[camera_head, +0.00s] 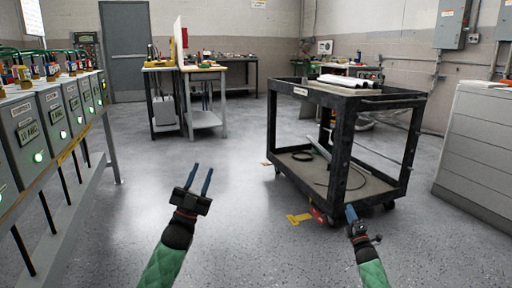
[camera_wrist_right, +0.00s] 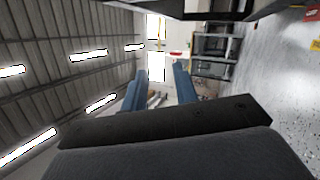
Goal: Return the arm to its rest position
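My left gripper (camera_head: 199,180) is held out over bare floor in the lower middle of the head view. Its two blue fingers stand apart with nothing between them. My right gripper (camera_head: 352,213) is at the lower right of the head view, in front of the black cart's near corner. In the right wrist view its two blue fingers (camera_wrist_right: 158,88) are apart and empty, with the ceiling and far room behind them. Both green-sleeved arms come in from the bottom edge. I cannot tell whether the right gripper touches the cart.
A black two-shelf cart (camera_head: 345,97) with white rolls on top stands close by the right gripper. A row of grey transformer units (camera_head: 52,125) with lit green lamps lines the left. A grey cabinet (camera_head: 474,150) stands far right. Open floor (camera_head: 225,150) lies in the middle.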

